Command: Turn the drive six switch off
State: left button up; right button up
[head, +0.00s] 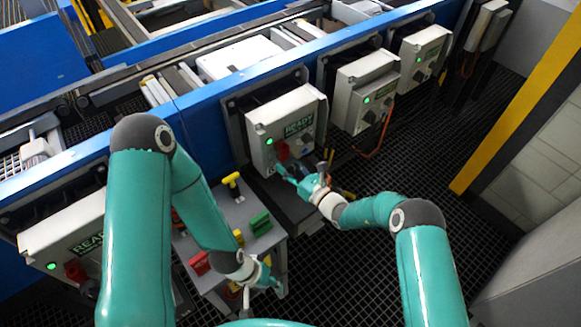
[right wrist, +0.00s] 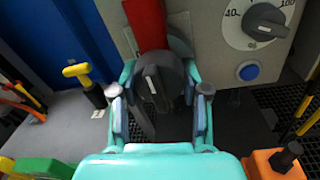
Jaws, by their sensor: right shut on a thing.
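A pale grey drive box (head: 262,124) marked READY, with a lit green lamp, is at the centre of the head view. I cannot read a drive number on it. A red part (head: 282,152) shows low on its front. My right gripper (head: 298,174) is at that lower front. In the right wrist view its fingers (right wrist: 158,103) close around a black rotary switch knob (right wrist: 152,82) with a white mark, and a red part (right wrist: 146,24) rises behind it. The knob's position labels are hidden. My left gripper (head: 262,283) is open and empty at the lower middle, by a grey stand.
A dial (right wrist: 262,24) and a blue button (right wrist: 248,71) sit right of the knob. The grey stand (head: 240,212) holds yellow, green and red items. Similar boxes stand right (head: 362,90) and lower left (head: 40,238). A yellow post (head: 520,105) is at right.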

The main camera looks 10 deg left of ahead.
jog(key=n+b, duration=0.3)
jog(key=b, duration=0.1)
jog(key=shift+f+n, duration=0.3)
jog(key=shift+n, duration=0.1)
jog(key=shift+n+b, duration=0.4)
jog(key=shift+n, duration=0.1)
jog(key=shift+r+n, duration=0.25)
jog(key=shift+n, duration=0.15)
jog(key=o, duration=1.1)
jog(key=shift+o, duration=0.2)
jog(key=shift+d, duration=0.1)
jog(key=v, duration=1.2)
jog(key=shift+r, duration=0.2)
